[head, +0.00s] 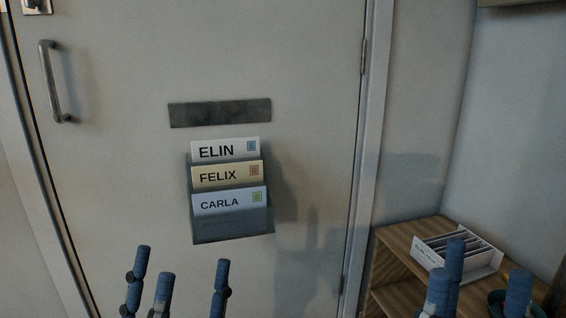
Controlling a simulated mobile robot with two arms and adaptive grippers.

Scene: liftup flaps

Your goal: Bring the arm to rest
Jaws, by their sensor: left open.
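My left gripper (187,265) is at the bottom edge, left of centre, with blue fingers pointing up. Its fingers stand apart with nothing between them. My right gripper (484,262) is at the lower right, its blue fingers also apart, in front of the wooden shelf. The palms and most of both arms are out of view below.
A pale door (310,60) bears a dark metal flap (220,112), a grey letter holder (235,225) with ELIN, FELIX and CARLA envelopes, and a handle (54,85). A wooden shelf (405,237) at right carries a white divided box (485,266).

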